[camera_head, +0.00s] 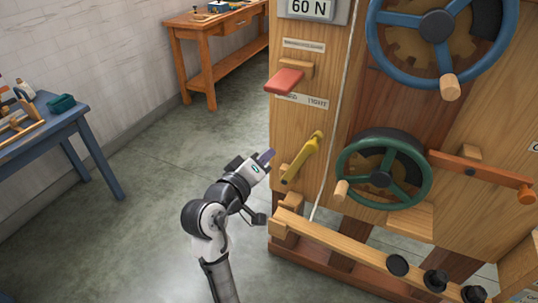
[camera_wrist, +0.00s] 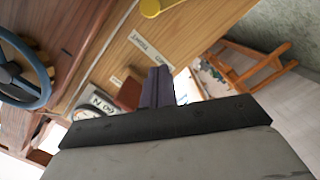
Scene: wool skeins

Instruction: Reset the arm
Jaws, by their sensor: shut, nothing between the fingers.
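My arm rises from the bottom of the head view, left of a wooden panel (camera_head: 320,125). My gripper (camera_head: 268,157) is at the panel's left edge, close to a yellow lever (camera_head: 302,158) but apart from it in the picture. In the wrist view the fingers (camera_wrist: 158,85) are together with nothing between them. The yellow lever's round end (camera_wrist: 150,8) shows at the top of the wrist view.
The panel carries a blue handwheel (camera_head: 374,52), a green handwheel (camera_head: 343,172), a red lever (camera_head: 285,81) and an orange lever (camera_head: 485,175). A wooden beam (camera_head: 340,246) juts low in front. A blue table (camera_head: 60,122) stands left, an orange bench (camera_head: 215,25) behind. Floor on the left is clear.

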